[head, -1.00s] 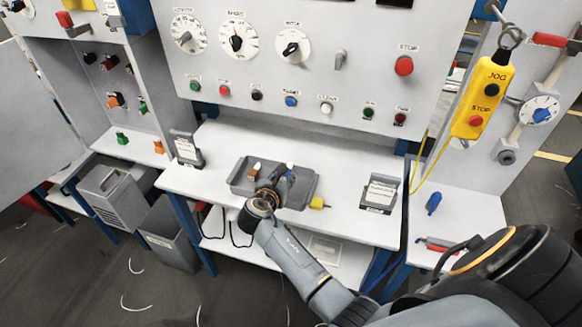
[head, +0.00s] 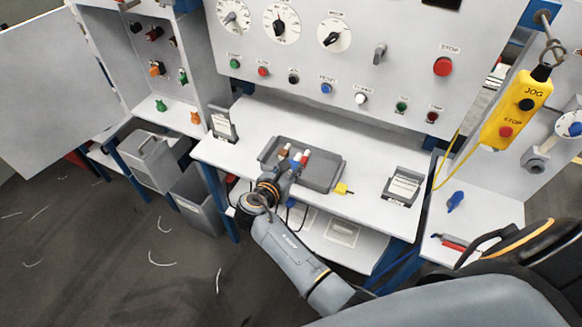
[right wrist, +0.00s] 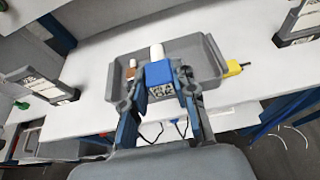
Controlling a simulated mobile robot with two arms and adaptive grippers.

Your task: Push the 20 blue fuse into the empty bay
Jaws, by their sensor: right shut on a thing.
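My right gripper (head: 292,166) is over the left part of the grey tray (head: 325,178) on the bench. In the right wrist view my right gripper (right wrist: 161,92) is shut on a blue block (right wrist: 159,72), the blue fuse, which also shows as a small blue patch in the head view (head: 296,157). I cannot tell whether the blue fuse touches the tray. Its number cannot be read. My left gripper is not in view. I cannot make out the empty bay.
An open cabinet (head: 208,62) with black, red, orange and green parts stands at the left. A panel of knobs and buttons rises behind the bench. A yellow piece (head: 342,188) lies by the tray, and a card holder (head: 403,187) stands right of it. A yellow pendant (head: 516,108) hangs at right.

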